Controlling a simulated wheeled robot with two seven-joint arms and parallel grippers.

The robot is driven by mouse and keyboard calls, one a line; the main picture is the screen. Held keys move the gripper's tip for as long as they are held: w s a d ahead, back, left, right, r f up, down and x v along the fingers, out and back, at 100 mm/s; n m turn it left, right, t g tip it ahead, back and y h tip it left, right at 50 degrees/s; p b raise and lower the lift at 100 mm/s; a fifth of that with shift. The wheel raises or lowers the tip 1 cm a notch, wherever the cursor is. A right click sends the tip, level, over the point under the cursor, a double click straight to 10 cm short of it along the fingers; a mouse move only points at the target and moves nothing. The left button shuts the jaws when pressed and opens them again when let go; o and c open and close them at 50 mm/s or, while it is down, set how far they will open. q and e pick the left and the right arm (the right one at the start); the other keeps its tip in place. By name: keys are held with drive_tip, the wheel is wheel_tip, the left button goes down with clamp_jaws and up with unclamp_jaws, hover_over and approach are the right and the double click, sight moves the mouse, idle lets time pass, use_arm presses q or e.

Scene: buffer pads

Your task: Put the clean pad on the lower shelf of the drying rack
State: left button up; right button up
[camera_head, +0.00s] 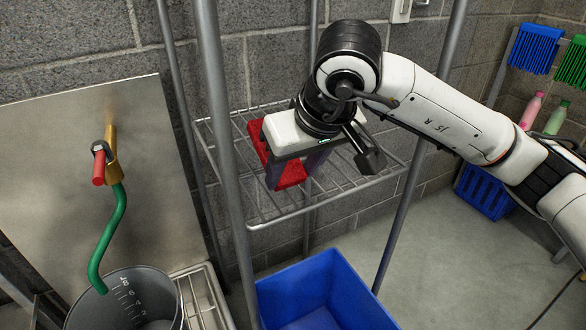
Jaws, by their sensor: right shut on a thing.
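The red pad (292,173) is at my right gripper (297,172), just over the wire shelf (350,186) of the drying rack. My right gripper reaches in from the right and is shut on the pad; its body and fingers hide part of it. I cannot tell whether the pad touches the wires. Only this one shelf of the rack shows, between grey metal posts. My left gripper is out of view.
A blue bin (334,272) stands on the floor below the shelf. At left are a grey bucket (85,312), a green hose (112,228) and a steel panel (165,190). Grey posts (218,120) stand close around the shelf. The shelf's right part is bare.

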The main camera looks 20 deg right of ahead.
drive_tip(key=o, duration=1.1)
drive_tip(key=shift+f, duration=0.1)
drive_tip(key=shift+c, duration=0.2)
drive_tip(key=shift+s+r, duration=0.1)
drive_tip(key=shift+r, duration=0.35)
drive_tip(key=p+v, duration=0.2)
drive_tip(key=v, duration=0.9)
drive_tip(key=shift+s, duration=0.15)
drive_tip(key=shift+r, duration=0.1)
